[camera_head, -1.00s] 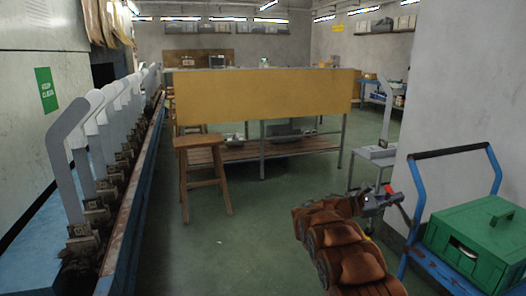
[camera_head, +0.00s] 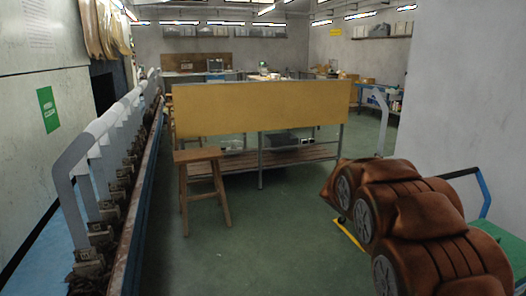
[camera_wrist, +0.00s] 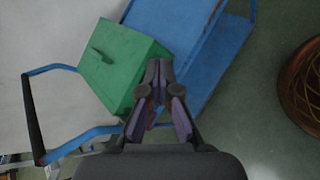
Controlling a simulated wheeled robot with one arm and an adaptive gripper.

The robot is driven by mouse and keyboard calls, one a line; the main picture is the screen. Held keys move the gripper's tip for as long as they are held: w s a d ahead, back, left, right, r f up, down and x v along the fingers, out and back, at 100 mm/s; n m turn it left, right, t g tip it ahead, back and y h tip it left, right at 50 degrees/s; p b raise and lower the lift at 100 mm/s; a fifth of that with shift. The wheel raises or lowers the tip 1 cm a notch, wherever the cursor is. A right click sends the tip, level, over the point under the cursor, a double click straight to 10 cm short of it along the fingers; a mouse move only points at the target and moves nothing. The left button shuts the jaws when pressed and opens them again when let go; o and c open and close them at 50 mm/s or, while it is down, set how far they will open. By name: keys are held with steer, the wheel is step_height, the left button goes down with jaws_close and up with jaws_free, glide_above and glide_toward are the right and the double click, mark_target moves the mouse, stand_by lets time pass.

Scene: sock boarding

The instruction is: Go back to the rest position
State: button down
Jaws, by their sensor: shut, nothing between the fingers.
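My gripper (camera_wrist: 158,88) shows in the wrist view, with its fingers together and nothing between them. It points down over the blue cart (camera_wrist: 193,75) and the green box (camera_wrist: 117,65) on it, clear of both as far as I can see. In the head view my brown arm is folded at the right and the gripper is hidden behind it. The arm also hides most of the blue cart (camera_head: 478,190) there.
A row of grey sock forms (camera_head: 72,170) lines the left side. A wooden stool (camera_head: 200,156) stands before a table with a yellow panel (camera_head: 262,108). A grey wall (camera_head: 460,90) is at the right. The green floor (camera_head: 270,240) in the middle is clear.

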steer(key=s+a+r+m+y+p, duration=0.2)
steer(key=s+a+y+p, duration=0.2)
steer(key=s+a, duration=0.4)
steer(key=s+a+r+m+y+p, duration=0.2)
steer(key=s+a+p, duration=0.3)
steer(key=s, duration=0.6)
steer(key=s+a+r+m+t+y+p, duration=0.1)
steer(key=s+a+r+m+y+p, duration=0.2)
steer(key=s+a, duration=0.7)
steer(key=y+p, duration=0.1)
steer(key=y, duration=0.1)
steer(key=shift+s+a+m+y, duration=0.2)
steer(key=shift+a+m+y, duration=0.1)
steer(key=shift+a+m, duration=0.1)
steer(key=shift+d, duration=0.2)
